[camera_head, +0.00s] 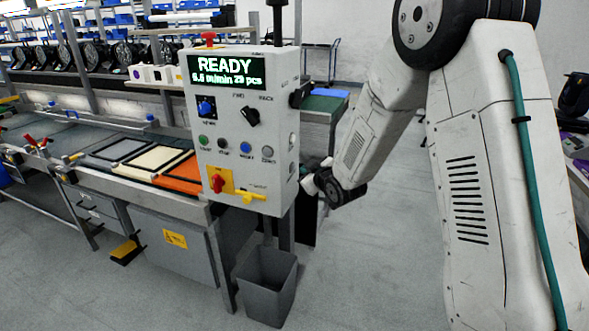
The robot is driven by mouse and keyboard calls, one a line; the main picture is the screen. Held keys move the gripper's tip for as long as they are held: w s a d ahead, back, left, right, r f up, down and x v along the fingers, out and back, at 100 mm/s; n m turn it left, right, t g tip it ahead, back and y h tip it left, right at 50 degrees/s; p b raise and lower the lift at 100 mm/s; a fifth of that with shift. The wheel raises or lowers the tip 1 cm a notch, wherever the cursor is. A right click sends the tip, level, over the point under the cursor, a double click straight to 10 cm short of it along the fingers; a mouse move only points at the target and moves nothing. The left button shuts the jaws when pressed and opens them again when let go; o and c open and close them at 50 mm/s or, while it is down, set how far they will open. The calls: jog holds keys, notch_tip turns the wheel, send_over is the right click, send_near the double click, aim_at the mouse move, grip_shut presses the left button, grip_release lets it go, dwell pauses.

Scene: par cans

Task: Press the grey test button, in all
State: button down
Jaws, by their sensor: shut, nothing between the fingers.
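The control box (243,125) stands on a post at the bench end, with a lit display reading READY. Its button row has a green button (204,140), a dark button (223,144), a blue button (246,147) and a grey button (267,152) at the right end. The labels are too small to read surely. Another pale round part (292,140) sits on the box's right side face. My gripper (311,181) is low, just right of the box. It is small and partly hidden, its fingers shut and empty. I cannot tell whether it touches the box.
A yellow plate with a red switch (218,180) and a yellow lever (250,197) are low on the box. A selector knob (250,116) projects above the buttons. A grey bin (266,285) stands below. The conveyor bench (100,170) extends left. Floor right of the bin is clear.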

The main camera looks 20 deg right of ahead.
jog(key=shift+a, duration=0.1)
jog(key=shift+w+a, duration=0.25)
dwell(0.3)
jog(key=shift+w+a, duration=0.25)
jog(key=shift+a, duration=0.1)
dwell(0.7)
jog(key=shift+s+d, duration=0.5)
jog(key=shift+d, duration=0.15)
jog(key=shift+s+d, duration=0.75)
jog(key=shift+d, duration=0.3)
jog(key=shift+s+d, duration=0.75)
jog(key=shift+d, duration=0.25)
